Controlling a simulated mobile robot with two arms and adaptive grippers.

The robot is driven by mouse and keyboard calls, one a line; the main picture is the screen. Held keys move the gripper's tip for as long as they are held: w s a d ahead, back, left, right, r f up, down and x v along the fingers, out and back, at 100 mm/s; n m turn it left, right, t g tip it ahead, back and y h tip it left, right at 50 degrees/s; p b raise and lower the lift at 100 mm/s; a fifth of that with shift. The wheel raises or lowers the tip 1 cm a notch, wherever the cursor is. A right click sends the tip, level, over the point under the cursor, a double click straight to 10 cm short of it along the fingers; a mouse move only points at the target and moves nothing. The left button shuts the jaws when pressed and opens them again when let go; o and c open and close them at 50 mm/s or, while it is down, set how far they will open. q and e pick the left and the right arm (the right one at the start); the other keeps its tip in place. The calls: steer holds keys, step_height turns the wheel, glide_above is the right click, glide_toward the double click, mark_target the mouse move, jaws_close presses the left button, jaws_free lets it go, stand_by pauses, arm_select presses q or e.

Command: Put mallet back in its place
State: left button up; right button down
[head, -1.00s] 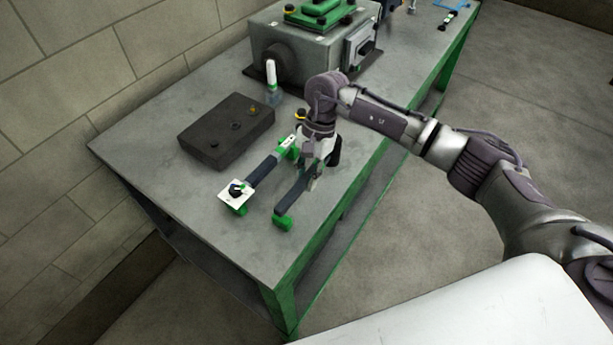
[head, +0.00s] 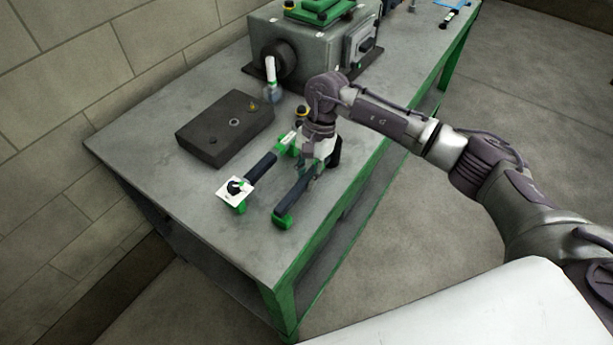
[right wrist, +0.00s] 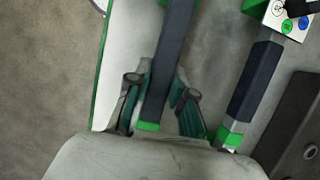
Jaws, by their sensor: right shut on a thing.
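My right gripper (head: 312,172) is low over the bench, shut around a dark bar with a green end (head: 292,196). In the right wrist view this bar (right wrist: 170,62) runs between the two fingers (right wrist: 158,108), its green end near the palm. I cannot tell for sure whether it is the mallet or part of a rest. A second dark bar (head: 261,165) with green ends lies roughly parallel on the left, apart from the gripper; it also shows in the wrist view (right wrist: 250,85). A white card with a dark mark (head: 235,188) is at its near end. My left gripper is out of view.
The grey bench (head: 190,205) has a dark block (head: 215,140) with knobs at the left. A white-handled item (head: 271,80) stands behind it. A grey machine with green top parts (head: 312,45) is at the back. The bench's near corner is clear.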

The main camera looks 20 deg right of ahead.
steer(key=shift+f+b, duration=0.35)
steer(key=shift+f, duration=0.05)
steer(key=c, duration=0.9)
jaws_free()
steer(key=v, duration=1.2)
